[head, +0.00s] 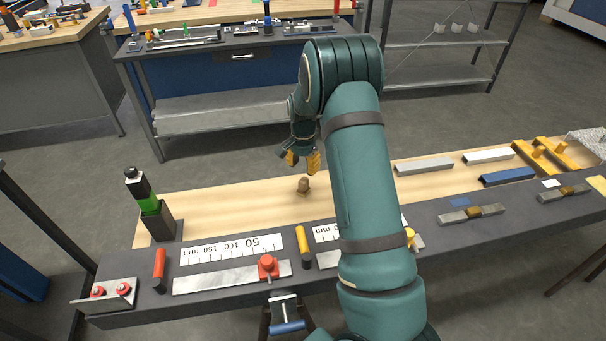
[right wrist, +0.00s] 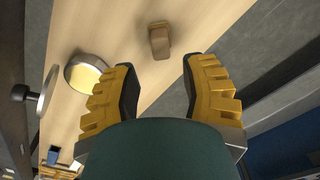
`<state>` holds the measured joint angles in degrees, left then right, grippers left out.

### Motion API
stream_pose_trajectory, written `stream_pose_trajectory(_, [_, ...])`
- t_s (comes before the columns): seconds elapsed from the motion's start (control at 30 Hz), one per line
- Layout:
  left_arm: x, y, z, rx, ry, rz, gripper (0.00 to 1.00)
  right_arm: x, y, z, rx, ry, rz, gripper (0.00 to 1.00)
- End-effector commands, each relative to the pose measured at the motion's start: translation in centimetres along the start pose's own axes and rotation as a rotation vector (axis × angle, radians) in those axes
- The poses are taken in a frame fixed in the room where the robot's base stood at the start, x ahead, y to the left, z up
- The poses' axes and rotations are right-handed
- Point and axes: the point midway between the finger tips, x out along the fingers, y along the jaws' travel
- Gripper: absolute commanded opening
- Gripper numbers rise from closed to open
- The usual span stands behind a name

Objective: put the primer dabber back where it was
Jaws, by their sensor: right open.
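A small brown, rounded piece (head: 303,185) stands on the pale wooden bench top, just below my right gripper; I take it as the primer dabber, but its label is not readable. In the right wrist view a tan, blocky piece (right wrist: 160,40), seemingly the same one, lies beyond the fingertips, between their lines. My right gripper (head: 302,160) is open and empty above the bench, pointing down; its yellow-padded fingers (right wrist: 158,75) are apart in the wrist view. A round pale dish with a yellow inside (right wrist: 86,73) is beside the left finger there. My left gripper is not in view.
A green and black bottle-like thing (head: 148,200) stands in a dark holder at the bench's left end. Rulers (head: 232,249), a red-knobbed bar (head: 267,265) and handled tools line the front strip. Metal bars (head: 424,164) lie at right. My right arm hides the middle.

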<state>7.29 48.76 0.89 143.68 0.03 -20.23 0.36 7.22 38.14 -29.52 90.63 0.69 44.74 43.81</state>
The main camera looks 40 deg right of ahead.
Motion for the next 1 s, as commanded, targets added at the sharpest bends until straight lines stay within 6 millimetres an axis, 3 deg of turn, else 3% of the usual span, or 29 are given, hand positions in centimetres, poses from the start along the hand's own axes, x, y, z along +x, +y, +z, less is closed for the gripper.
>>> stream_pose_trajectory(0.1, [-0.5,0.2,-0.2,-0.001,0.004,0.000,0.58,-2.5,-0.1,-0.1,-0.001,0.003,-0.002,0.44])
stream_pose_trajectory(0.3, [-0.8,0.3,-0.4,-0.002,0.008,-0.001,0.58,-4.6,0.0,0.0,-0.001,0.001,0.000,0.44])
stream_pose_trajectory(1.0, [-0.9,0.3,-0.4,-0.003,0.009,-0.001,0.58,-5.2,0.0,0.0,-0.001,0.000,0.001,0.44])
